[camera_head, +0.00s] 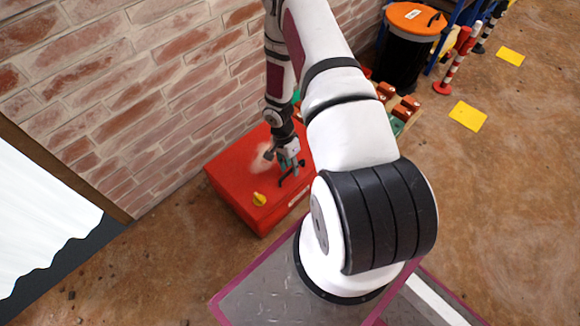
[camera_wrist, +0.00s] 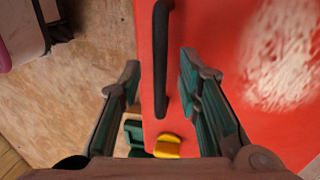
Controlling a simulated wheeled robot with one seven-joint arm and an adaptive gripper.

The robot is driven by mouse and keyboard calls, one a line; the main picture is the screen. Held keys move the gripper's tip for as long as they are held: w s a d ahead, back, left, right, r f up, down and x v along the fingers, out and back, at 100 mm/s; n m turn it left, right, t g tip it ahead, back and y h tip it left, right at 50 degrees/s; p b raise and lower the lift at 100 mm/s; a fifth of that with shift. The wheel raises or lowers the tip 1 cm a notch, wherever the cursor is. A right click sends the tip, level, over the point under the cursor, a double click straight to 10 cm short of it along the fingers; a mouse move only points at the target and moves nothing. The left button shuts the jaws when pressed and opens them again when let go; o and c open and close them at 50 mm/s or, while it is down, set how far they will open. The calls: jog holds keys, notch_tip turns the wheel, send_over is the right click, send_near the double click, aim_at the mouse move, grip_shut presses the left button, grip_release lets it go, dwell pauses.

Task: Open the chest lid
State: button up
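A red chest (camera_head: 235,190) stands on the floor against the brick wall, and its lid is down. A black bar handle (camera_wrist: 160,60) runs along the lid near its edge in the wrist view; in the head view the handle (camera_head: 291,176) is partly hidden by my gripper. A yellow knob or latch (camera_head: 259,199) sits at the chest's edge, and it also shows in the wrist view (camera_wrist: 167,146). My gripper (camera_wrist: 158,70) is open above the lid, with one finger on each side of the handle. I cannot tell how far the fingertips are from the lid.
The brick wall (camera_head: 110,90) is close behind the chest. A black barrel with an orange lid (camera_head: 413,20), bricks (camera_head: 405,106) and a red-and-white post (camera_head: 455,62) stand beyond it. Yellow plates (camera_head: 467,116) lie on the floor. The floor at right is mostly clear.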

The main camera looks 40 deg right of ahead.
grip_shut()
